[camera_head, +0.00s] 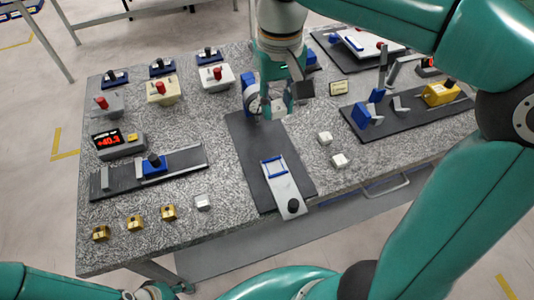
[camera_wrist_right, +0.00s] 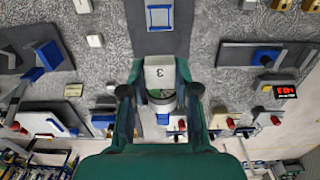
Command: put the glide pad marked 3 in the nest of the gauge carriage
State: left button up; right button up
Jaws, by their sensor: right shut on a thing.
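My right gripper (camera_head: 276,108) is above the far part of the dark base plate (camera_head: 243,130). It is shut on the pale glide pad marked 3 (camera_wrist_right: 160,73), which sits between its green fingertips (camera_wrist_right: 160,80) in the wrist view. In the head view I cannot make the pad out clearly. The gauge carriage (camera_head: 287,190) is a silver plate with a black knob, on the base plate. Its nest, a blue rectangular frame (camera_head: 264,169), looks empty and lies nearer than the gripper; it also shows in the wrist view (camera_wrist_right: 148,19). My left gripper (camera_head: 150,291) shows only partly at the bottom edge.
Two pale pads (camera_head: 325,138) (camera_head: 340,160) lie right of the base plate. Another pale pad (camera_head: 203,202) and several brass blocks (camera_head: 136,223) lie at front left. A blue slider fixture (camera_head: 154,166) and red display (camera_head: 119,144) stand left; a yellow-block fixture (camera_head: 440,94) stands right.

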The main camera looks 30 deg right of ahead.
aim_at(275, 168)
notch_tip(275, 168, down, 19)
jog(key=shift+s+f+b, duration=0.1)
jog(key=shift+f+b, duration=0.05)
jog(key=shift+b, duration=0.55)
jog(key=shift+f, duration=0.2)
jog(key=o, duration=0.9)
jog(key=shift+r, duration=0.1)
jog(key=shift+o, duration=0.2)
jog(key=shift+r, duration=0.15)
jog(key=shift+r, duration=0.2)
notch_tip(275, 168, up, 12)
jog(key=shift+f+p, duration=0.2)
jog(key=shift+p, duration=0.2)
